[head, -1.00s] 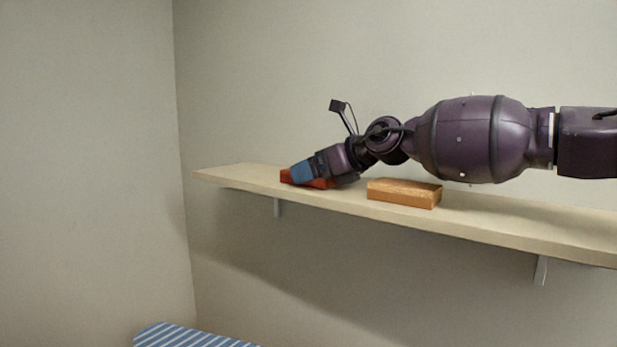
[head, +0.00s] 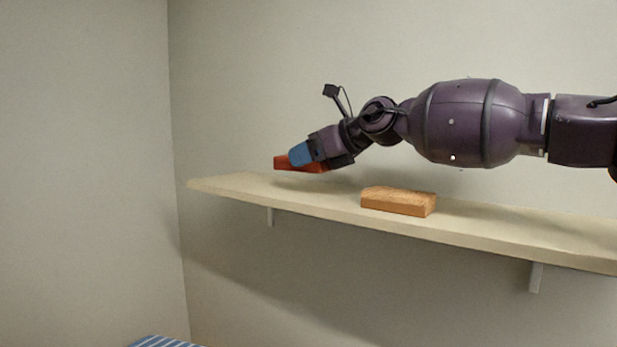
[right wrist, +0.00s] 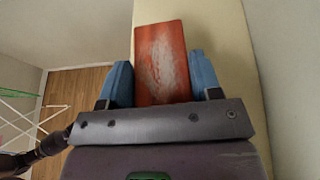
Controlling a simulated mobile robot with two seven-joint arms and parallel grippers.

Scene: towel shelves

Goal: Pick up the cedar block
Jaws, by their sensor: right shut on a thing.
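A red-orange block (head: 281,163) with a pale worn patch on its face is between the blue fingers of my right gripper (head: 300,156). The gripper is shut on it and holds it a little above the far left part of the shelf. In the right wrist view, the red-orange block (right wrist: 161,55) sticks out past the fingertips, with one finger on each side. An orange-brown, wood-like block (head: 398,202) lies flat on the shelf, to the right of the gripper and apart from it. I cannot tell for certain which block is cedar. My left gripper is out of view.
The pale shelf (head: 480,232) runs along the wall on brackets (head: 535,277). Its left end is bare. Blue-striped cloth (head: 165,342) shows at the bottom. A green and white rack (right wrist: 20,110) stands on the floor side in the right wrist view.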

